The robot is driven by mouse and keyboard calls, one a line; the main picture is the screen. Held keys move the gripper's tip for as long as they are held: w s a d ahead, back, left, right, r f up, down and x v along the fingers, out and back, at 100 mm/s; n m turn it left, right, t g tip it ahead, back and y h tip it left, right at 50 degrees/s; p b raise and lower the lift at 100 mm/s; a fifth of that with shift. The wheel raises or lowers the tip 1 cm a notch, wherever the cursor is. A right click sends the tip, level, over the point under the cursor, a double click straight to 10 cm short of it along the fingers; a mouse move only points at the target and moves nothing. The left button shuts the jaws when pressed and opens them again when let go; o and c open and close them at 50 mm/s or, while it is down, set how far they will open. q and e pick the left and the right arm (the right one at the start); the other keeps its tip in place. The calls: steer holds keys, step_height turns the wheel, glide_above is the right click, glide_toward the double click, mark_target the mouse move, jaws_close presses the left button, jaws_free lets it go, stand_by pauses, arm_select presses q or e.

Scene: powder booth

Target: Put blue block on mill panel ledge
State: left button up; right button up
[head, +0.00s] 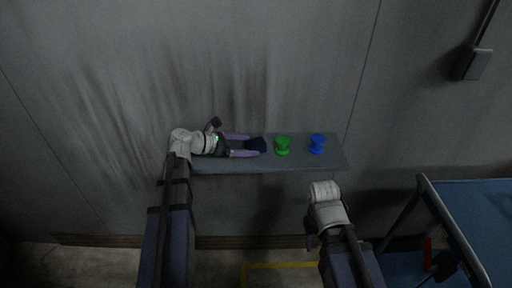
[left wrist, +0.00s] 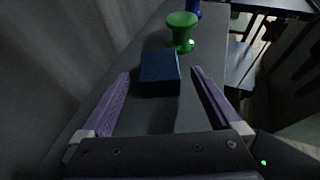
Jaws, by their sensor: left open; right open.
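A dark blue block (head: 257,144) lies on the grey ledge (head: 310,162) along the wall. My left gripper (head: 251,145) is open over the ledge, with its two purple fingers pointing right toward the block. In the left wrist view the block (left wrist: 160,72) has its near part between the fingertips (left wrist: 161,75), with a gap on each side. My right gripper (head: 311,242) is low in front of the ledge, right of the middle, away from the block; its fingers are mostly hidden.
A green spool-shaped piece (head: 282,146) stands on the ledge just beyond the block. A bright blue spool-shaped piece (head: 317,144) stands further right. A blue-topped table or cart (head: 480,215) is at the right. A box (head: 475,64) hangs on the wall.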

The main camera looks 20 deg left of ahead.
mark_target(250, 144)
arm_select(q)
steer(key=b+x, duration=0.1)
steer(key=x, duration=0.3)
steer(key=shift+w+r, duration=0.1)
steer(key=shift+r, duration=0.1)
steer(key=shift+c, duration=0.2)
jaws_close()
